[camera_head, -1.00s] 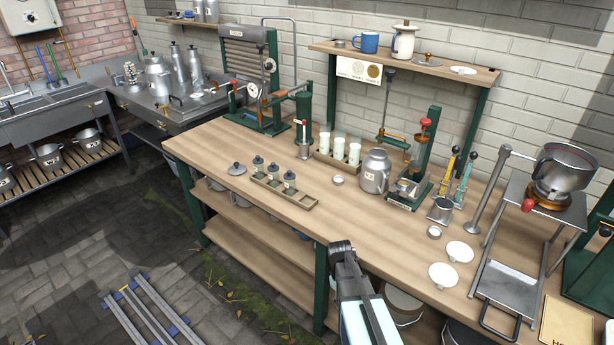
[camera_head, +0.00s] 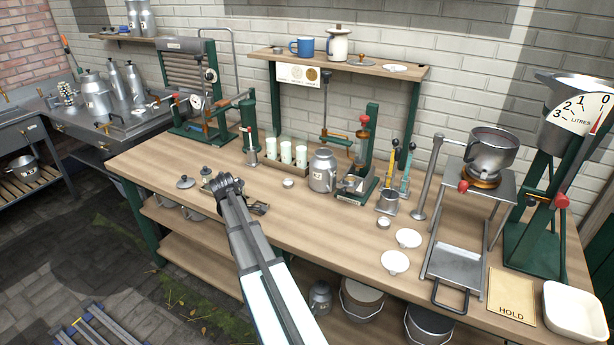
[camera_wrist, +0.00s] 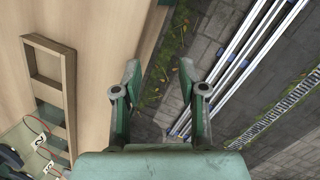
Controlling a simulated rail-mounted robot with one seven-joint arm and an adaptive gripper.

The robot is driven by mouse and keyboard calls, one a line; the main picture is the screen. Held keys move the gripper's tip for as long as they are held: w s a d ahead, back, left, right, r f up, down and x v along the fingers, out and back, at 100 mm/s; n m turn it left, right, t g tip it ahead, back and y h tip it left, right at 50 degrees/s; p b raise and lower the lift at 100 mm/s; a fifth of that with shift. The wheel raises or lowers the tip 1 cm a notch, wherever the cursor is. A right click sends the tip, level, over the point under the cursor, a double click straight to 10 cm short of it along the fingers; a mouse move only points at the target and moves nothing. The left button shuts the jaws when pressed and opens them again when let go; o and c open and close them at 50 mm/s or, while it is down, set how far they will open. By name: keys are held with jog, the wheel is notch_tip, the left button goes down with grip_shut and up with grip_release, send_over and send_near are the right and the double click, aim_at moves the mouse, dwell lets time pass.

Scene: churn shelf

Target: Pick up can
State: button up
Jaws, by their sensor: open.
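A grey metal can (camera_head: 322,172) with a small label stands upright on the wooden bench (camera_head: 330,212), just right of a rack of white-filled tubes. A similar metal can (camera_head: 320,298) is partly visible under the bench. My gripper (camera_head: 226,184) is over the front left of the bench, left of the bench-top can and apart from it. In the wrist view my gripper (camera_wrist: 160,75) is open, with nothing between its fingers. No can shows clearly in the wrist view.
A small wooden rack (camera_wrist: 64,85) lies near my gripper, largely hidden by my arm in the head view. A green stand (camera_head: 362,150), white dishes (camera_head: 396,262) and a burner stand (camera_head: 470,185) occupy the right side. Rails (camera_wrist: 240,60) lie on the paving.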

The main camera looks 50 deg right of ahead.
jog(key=d+r+n, duration=0.1)
jog(key=d+r, duration=0.4)
jog(key=d, duration=0.3)
jog(key=d+r+n, duration=0.1)
jog(key=d+r, duration=0.4)
jog(key=d, duration=0.4)
jog(key=n+g+h, duration=0.1)
jog(key=n+g, duration=0.1)
jog(key=n, duration=0.1)
send_near(330, 190)
jog(key=shift+d+p+x, duration=0.25)
jog(key=shift+p+x, duration=1.3)
jog(key=shift+x, duration=0.3)
jog(key=shift+d+p+x, duration=0.2)
jog(key=shift+p+x, duration=1.35)
jog(key=shift+x, duration=0.3)
jog(key=shift+s+r, duration=0.15)
jog(key=shift+r, duration=0.05)
grip_shut()
jog(key=shift+r, duration=0.1)
